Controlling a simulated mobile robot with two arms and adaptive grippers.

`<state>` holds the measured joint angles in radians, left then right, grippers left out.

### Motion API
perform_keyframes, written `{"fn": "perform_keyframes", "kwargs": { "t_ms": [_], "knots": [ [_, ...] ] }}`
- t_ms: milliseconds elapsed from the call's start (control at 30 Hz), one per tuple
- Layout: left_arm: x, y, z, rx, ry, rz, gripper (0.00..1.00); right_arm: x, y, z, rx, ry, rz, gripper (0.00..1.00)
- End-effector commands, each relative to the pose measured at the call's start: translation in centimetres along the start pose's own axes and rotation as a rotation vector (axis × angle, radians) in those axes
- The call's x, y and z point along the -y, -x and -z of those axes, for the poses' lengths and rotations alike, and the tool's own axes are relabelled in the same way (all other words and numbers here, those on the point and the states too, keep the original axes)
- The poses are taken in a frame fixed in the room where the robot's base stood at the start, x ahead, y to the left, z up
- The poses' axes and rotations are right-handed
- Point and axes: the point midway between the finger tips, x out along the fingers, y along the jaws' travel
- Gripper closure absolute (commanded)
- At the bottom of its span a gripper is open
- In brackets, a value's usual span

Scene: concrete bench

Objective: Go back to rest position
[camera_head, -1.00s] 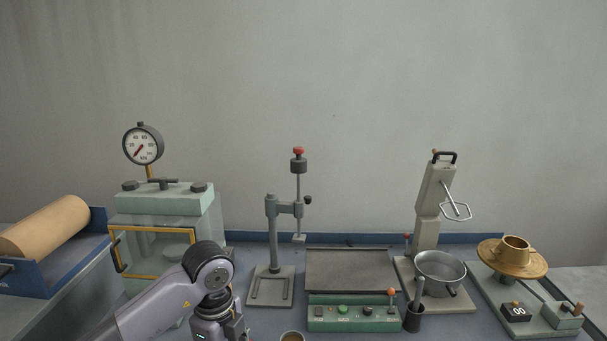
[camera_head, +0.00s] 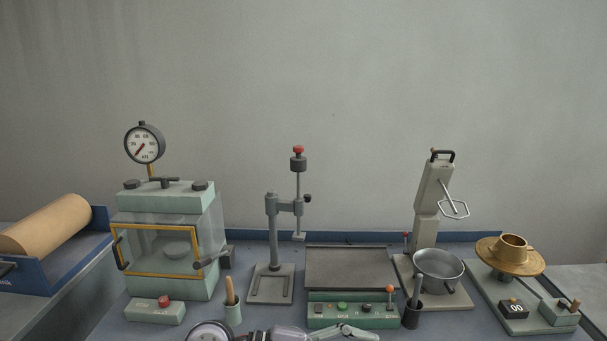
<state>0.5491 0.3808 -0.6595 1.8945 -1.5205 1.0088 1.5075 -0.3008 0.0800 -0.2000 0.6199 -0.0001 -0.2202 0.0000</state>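My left arm lies low along the bottom edge of the head view, with only its upper side showing. What looks like my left gripper (camera_head: 350,332) is at its right end, in front of the green control box (camera_head: 353,311). The frame cuts it off, so its opening and anything in it cannot be seen. My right gripper is not in view.
A glass-fronted press with a dial gauge (camera_head: 141,146), a red-button box (camera_head: 156,310) and a cup with a wooden handle (camera_head: 233,314) stand left. A drop stand (camera_head: 273,228) is central. A mixer with a metal bowl (camera_head: 437,276) and a brass flow table (camera_head: 511,261) stand right.

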Motion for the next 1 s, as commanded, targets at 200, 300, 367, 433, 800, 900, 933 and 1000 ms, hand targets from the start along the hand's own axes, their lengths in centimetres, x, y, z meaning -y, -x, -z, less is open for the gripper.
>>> {"fn": "perform_keyframes", "kwargs": {
  "t_ms": [200,300,367,433,800,900,933,1000],
  "knots": [
    [7.1,3.7,4.2,-0.168,0.043,0.585,0.3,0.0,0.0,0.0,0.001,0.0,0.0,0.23],
    [9.3,7.5,3.5,-0.145,0.11,0.846,0.3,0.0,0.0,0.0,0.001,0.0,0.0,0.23],
    [10.0,10.1,2.3,-0.102,0.165,0.992,0.3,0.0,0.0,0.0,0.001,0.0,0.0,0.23],
    [10.0,13.1,0.3,-0.027,0.245,1.147,0.3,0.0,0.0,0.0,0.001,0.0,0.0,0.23],
    [-5.1,24.4,-12.2,0.686,0.877,1.501,0.3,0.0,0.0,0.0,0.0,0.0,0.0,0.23],
    [-12.1,25.0,-13.6,0.903,1.075,1.425,0.3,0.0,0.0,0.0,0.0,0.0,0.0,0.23],
    [-14.1,25.0,-13.7,0.96,1.131,1.391,0.3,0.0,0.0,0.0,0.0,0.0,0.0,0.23],
    [-18.4,24.8,-13.4,1.075,1.246,1.3,0.3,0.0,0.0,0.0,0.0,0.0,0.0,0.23]
  ]
}}
